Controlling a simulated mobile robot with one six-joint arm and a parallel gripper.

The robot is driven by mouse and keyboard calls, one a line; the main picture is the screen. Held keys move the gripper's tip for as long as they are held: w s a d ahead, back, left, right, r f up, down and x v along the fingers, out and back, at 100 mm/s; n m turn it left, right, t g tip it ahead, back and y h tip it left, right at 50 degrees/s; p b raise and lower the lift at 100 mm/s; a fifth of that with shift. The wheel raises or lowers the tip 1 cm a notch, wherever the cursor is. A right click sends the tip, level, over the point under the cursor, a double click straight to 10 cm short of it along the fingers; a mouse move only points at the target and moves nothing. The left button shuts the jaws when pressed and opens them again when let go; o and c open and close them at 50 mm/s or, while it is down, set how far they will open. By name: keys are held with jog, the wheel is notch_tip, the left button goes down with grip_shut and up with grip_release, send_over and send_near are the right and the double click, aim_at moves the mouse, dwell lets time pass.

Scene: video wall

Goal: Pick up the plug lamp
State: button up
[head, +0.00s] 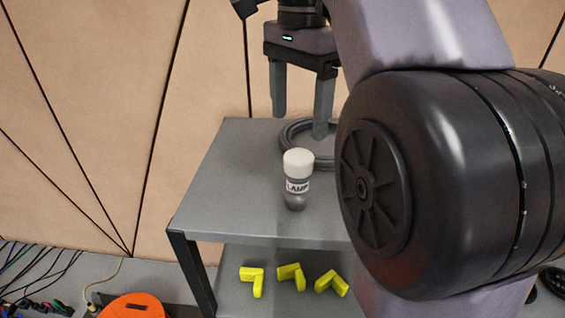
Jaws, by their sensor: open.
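The plug lamp (297,186) stands upright on the grey table top (232,190). My arm hides the right part of the table.
A coiled grey cable (292,133) lies on the table behind the lamp, near my fingers. Several yellow angled pieces lie on the lower shelf (234,296). An orange object (135,306) and loose cables (40,270) are on the floor at left. A panelled wall (80,110) stands behind.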

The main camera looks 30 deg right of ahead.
aim_at(299, 151)
jog(key=f+b, duration=0.1)
jog(key=f, duration=0.2)
jog(key=f+b, duration=0.1)
jog(key=f, duration=0.1)
jog(key=f+b, duration=0.1)
jog(key=f, duration=0.2)
jog(key=shift+w+d+f, duration=0.15)
jog(key=shift+d+f, duration=0.15)
jog(key=shift+d, duration=0.05)
jog(key=shift+a+f, duration=0.15)
jog(key=shift+f, duration=0.05)
jog(key=f, duration=0.1)
jog(key=f+b, duration=0.1)
jog(key=f, duration=0.1)
jog(key=f+b, duration=0.1)
jog(key=f, duration=0.1)
jog(key=shift+s+a, duration=0.1)
jog(key=shift+s, duration=0.3)
grip_shut()
jog(key=shift+r, duration=0.1)
